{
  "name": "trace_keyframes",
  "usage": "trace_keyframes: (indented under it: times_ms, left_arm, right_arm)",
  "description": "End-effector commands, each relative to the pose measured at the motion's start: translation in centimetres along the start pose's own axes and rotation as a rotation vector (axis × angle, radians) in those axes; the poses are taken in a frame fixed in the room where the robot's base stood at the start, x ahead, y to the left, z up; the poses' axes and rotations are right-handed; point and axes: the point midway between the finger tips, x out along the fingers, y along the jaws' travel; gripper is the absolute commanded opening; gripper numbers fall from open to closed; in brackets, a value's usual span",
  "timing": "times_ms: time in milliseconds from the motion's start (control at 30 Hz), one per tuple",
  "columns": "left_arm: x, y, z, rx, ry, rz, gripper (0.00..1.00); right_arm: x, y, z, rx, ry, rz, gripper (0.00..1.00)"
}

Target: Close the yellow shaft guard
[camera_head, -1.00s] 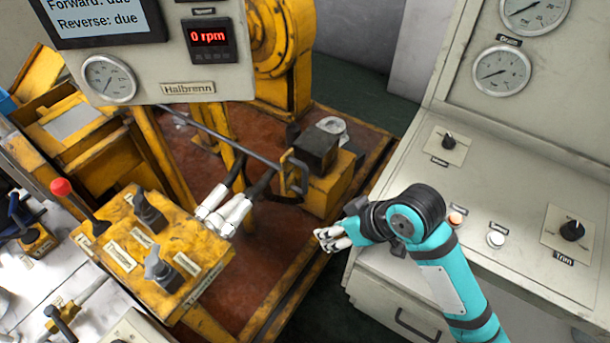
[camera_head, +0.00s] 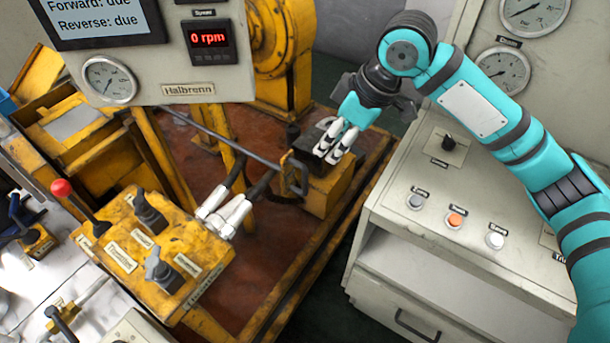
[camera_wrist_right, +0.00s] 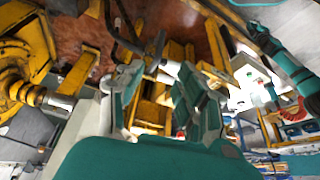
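In the head view my right gripper (camera_head: 336,143) reaches in from the upper right. Its pale fingers hang over the dark block on top of a yellow box-shaped part (camera_head: 328,192); I cannot tell whether they touch it. In the right wrist view its two teal fingers (camera_wrist_right: 165,85) stand apart with nothing clearly between them. A yellow bracket (camera_head: 287,172) stands beside the box at the end of a grey rod. I cannot tell which yellow part is the shaft guard. My left gripper is not in the head view; a teal arm (camera_wrist_right: 290,68) shows in the right wrist view, its gripper unclear.
A panel with an rpm display (camera_head: 208,40) hangs at the upper left. A yellow lever box (camera_head: 150,255) and hose fittings (camera_head: 225,212) lie left of the yellow box. A grey console (camera_head: 465,265) with buttons stands right. Reddish floor (camera_head: 240,270) lies between.

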Motion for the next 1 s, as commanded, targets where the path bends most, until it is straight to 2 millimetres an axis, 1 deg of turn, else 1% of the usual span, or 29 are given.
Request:
trace_keyframes:
  times_ms: [100, 400, 500, 600, 700, 800, 1000]
  left_arm:
    - [-0.5, 0.0, 0.0, 0.000, 0.000, 0.000, 0.00]
    - [-1.5, 0.0, -0.1, 0.001, 0.000, 0.001, 0.00]
    - [-1.8, 0.0, -0.2, 0.001, 0.000, 0.001, 0.00]
    - [-2.0, 0.0, -0.2, 0.001, 0.000, 0.001, 0.00]
    - [-2.1, 0.0, -0.2, 0.002, 0.001, 0.001, 0.00]
    - [-2.1, 0.0, -0.2, 0.002, 0.001, 0.001, 0.00]
    - [-2.1, 0.0, -0.2, 0.001, 0.001, 0.001, 0.00]
  right_arm:
    - [2.6, -0.1, 0.0, 0.000, -0.002, -0.005, 0.36]
    - [9.1, -0.1, -0.1, 0.000, -0.001, -0.002, 0.36]
    - [11.1, -0.1, -0.1, 0.001, -0.001, -0.002, 0.36]
    - [12.6, -0.1, -0.1, 0.000, 0.001, -0.002, 0.36]
    - [13.6, 0.0, -0.1, 0.000, 0.001, 0.000, 0.36]
    - [14.2, 0.0, -0.1, -0.001, 0.002, 0.000, 0.36]
    - [14.5, 0.0, -0.1, -0.002, 0.002, 0.001, 0.36]
